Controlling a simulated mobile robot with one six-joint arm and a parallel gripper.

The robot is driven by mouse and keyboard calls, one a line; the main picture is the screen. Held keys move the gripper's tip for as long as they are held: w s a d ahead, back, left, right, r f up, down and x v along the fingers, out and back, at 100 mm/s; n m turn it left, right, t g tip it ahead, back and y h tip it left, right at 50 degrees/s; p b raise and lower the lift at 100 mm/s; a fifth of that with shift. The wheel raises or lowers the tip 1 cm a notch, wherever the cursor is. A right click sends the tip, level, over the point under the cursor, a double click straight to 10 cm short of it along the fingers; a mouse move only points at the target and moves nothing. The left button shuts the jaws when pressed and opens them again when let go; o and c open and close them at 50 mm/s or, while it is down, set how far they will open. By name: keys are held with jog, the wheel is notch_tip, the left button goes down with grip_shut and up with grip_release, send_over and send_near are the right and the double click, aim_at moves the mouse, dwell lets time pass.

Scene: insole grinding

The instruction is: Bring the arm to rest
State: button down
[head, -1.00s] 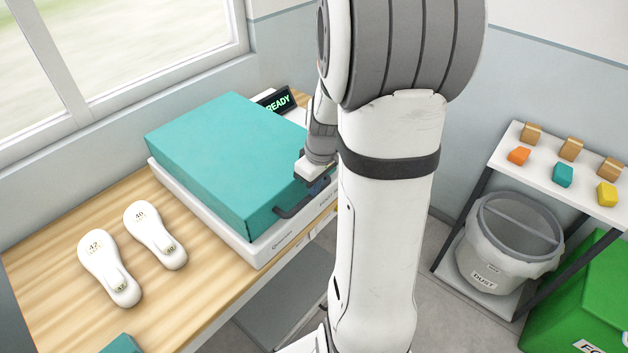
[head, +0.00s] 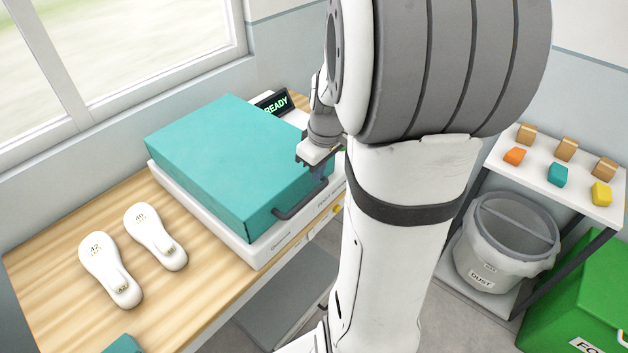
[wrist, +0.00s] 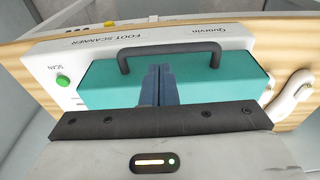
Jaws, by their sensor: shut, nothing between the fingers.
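My gripper (wrist: 159,70) is shut and empty in the wrist view, its two blue-grey fingers side by side in front of the scanner's teal lid. In the head view my gripper (head: 318,172) shows small, partly hidden behind my own arm, near the black lid handle (head: 300,205). The handle also shows in the wrist view (wrist: 165,50), just beyond the fingertips; I cannot tell whether they touch it. The teal lid (head: 225,165) lies closed on the white foot scanner (head: 265,250).
The scanner's display (head: 274,103) reads READY. Two white insoles (head: 110,268) lie on the wooden bench (head: 60,315). To the right are a shelf (head: 540,170) with coloured blocks, a dust bin (head: 490,250) and a green box (head: 580,300).

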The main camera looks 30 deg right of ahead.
notch_tip(320, 180, up, 7)
jog(key=shift+s+d, duration=0.3)
jog(key=shift+s, duration=0.15)
jog(key=shift+f, duration=0.1)
